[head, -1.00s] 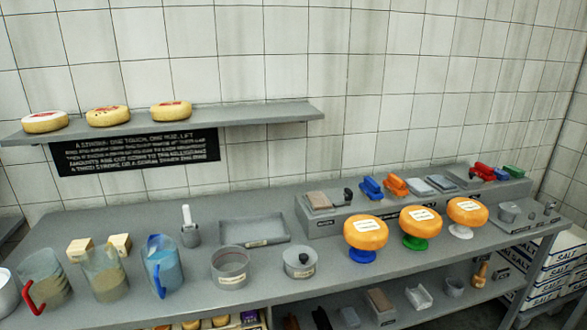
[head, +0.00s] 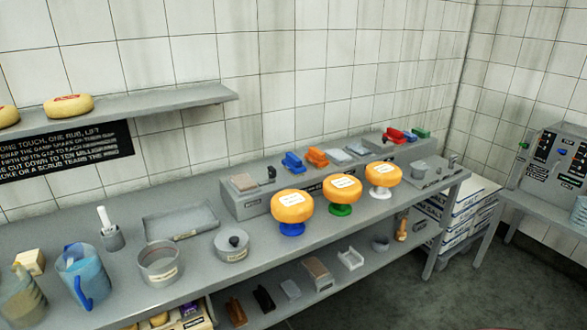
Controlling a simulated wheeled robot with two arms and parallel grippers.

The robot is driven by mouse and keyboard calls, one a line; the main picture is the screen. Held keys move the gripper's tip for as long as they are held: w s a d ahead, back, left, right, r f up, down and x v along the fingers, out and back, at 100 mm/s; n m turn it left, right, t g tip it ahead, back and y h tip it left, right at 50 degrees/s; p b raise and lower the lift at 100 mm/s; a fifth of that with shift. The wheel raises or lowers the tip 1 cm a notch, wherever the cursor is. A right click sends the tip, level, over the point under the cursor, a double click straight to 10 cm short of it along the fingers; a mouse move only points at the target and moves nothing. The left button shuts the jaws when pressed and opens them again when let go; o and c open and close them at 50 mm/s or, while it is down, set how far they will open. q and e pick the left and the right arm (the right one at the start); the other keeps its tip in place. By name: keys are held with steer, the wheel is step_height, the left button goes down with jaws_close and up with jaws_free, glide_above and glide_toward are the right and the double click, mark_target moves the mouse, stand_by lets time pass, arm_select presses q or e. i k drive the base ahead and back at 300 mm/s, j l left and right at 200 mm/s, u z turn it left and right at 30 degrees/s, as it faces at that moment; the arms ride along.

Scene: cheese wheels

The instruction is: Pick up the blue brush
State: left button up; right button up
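A blue brush-like item (head: 292,163) lies on the raised grey shelf at the back of the bench, just left of an orange one (head: 316,157). It is small, and its bristles cannot be made out. Neither of my grippers shows in the head view.
Orange cheese wheels on a blue stand (head: 291,229), a green stand (head: 341,210) and a white stand (head: 380,193) stand in front of the raised shelf. A blue-handled jug (head: 80,272) stands at left. Open floor (head: 450,285) lies at right.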

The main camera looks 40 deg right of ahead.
mark_target(292, 164)
steer(key=i+l+z, duration=0.3)
steer(key=i+l, duration=0.15)
steer(key=l, duration=0.25)
steer(key=i+l+z, duration=0.35)
steer(key=i+l, duration=0.2)
